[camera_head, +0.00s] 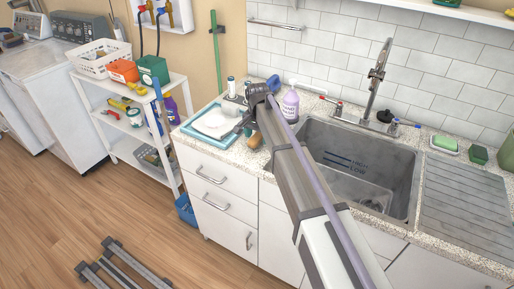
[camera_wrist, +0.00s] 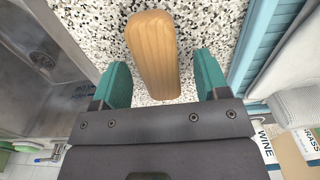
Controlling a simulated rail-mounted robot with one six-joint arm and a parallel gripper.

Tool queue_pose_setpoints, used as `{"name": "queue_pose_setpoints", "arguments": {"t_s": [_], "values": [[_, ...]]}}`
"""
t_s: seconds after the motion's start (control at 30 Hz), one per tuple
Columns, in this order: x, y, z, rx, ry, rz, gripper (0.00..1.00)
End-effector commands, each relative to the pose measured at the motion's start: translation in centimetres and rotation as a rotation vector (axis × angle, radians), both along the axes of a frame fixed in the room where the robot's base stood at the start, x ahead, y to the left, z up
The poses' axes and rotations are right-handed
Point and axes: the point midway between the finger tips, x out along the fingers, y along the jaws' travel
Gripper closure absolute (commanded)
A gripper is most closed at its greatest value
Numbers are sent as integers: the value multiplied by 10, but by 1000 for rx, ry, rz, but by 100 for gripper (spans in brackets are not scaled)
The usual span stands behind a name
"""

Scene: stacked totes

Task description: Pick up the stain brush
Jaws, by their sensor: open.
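The stain brush (camera_wrist: 153,48) appears as a rounded wooden piece on the speckled countertop; no bristles show. In the head view its wooden end (camera_head: 254,140) lies on the counter left of the sink, partly hidden by my arm. My gripper (camera_wrist: 160,80) is open, with one teal finger on each side of the brush's near end. Clear gaps show on both sides, and I see no contact. In the head view my gripper (camera_head: 243,126) is small and dark, just above the counter; its fingers are hard to make out there.
A metal sink (camera_head: 362,160) with a tall faucet (camera_head: 376,75) lies right of the brush. A blue tray (camera_head: 190,132) holding white cloth lies to its left. A purple bottle (camera_head: 291,105) stands behind. A white shelf cart (camera_head: 128,110) stands further left.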

Motion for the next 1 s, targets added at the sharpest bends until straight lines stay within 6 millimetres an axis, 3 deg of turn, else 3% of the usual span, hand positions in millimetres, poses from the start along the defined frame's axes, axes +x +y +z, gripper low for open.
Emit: {"name": "queue_pose_setpoints", "arguments": {"t_s": [0.03,0.27,0.8,0.87,1.0], "values": [[0,0,-14,0,0,0,32],[0,0,-10,0,0,0,33],[0,0,-10,0,0,0,85],[0,0,-10,0,0,0,89],[0,0,-9,0,0,0,89]]}}
